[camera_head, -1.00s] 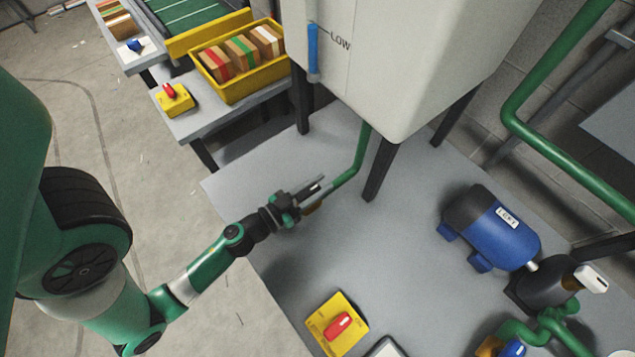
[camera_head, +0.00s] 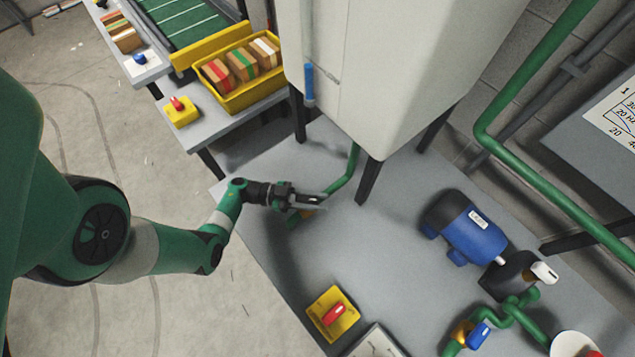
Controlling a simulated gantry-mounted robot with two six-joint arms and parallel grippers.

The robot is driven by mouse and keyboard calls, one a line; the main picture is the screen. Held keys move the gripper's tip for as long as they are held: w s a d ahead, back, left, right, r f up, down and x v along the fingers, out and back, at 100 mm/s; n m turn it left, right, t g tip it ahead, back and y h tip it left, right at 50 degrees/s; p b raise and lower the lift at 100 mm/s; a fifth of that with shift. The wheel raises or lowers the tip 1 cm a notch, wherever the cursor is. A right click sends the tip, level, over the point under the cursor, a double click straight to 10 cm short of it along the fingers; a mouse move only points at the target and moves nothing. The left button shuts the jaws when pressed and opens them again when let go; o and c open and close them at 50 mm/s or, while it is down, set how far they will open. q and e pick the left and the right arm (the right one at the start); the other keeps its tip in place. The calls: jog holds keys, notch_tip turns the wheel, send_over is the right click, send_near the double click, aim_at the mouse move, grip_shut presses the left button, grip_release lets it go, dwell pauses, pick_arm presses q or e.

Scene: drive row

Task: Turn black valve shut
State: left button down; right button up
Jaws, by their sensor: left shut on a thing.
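My left gripper (camera_head: 312,201) is at the lower end of the green pipe (camera_head: 345,178) that comes down from the pale tank. Its jaws are shut around the handle of the valve there, and they point to the right. The black handle itself is mostly hidden by the fingers, so I cannot read its angle clearly. A bit of the brass-coloured valve body (camera_head: 306,213) shows just under the fingers, with green pipe going on to the lower left. My right gripper is not in view.
The pale tank (camera_head: 400,70) stands on dark legs behind the gripper. A yellow box with a red switch (camera_head: 333,315) sits at the front edge. A blue motor (camera_head: 465,230) and a blue-handled valve (camera_head: 478,335) are at the right. The grey tabletop (camera_head: 380,260) between is clear.

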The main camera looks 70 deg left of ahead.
pick_arm(q)
jog(key=m+g+h+b, duration=0.1)
jog(key=h, duration=0.1)
jog(key=m+g+h+b, duration=0.1)
jog(key=m+g, duration=0.1)
jog(key=m+g+h, duration=0.1)
jog(key=h, duration=0.1)
jog(key=shift+s+d+f+m+h+b, duration=0.15)
jog(key=shift+s+d+m+h+b, duration=0.15)
jog(key=shift+d+b, duration=0.1)
jog(key=shift+s+m+g+h, duration=0.1)
jog(key=shift+m+g+h, duration=0.2)
jog(key=shift+g, duration=0.3)
jog(key=m+g, duration=0.1)
jog(key=m+g+h, duration=0.1)
jog(key=g, duration=0.1)
jog(key=m+g+h, duration=0.1)
jog(key=shift+s+d, duration=0.25)
jog(key=shift+s, duration=0.1)
jog(key=shift+s+d+r+g+h, duration=0.1)
jog(key=shift+r+g+h, duration=0.2)
jog(key=c, duration=0.6)
grip_release()
jog(key=shift+f, duration=0.1)
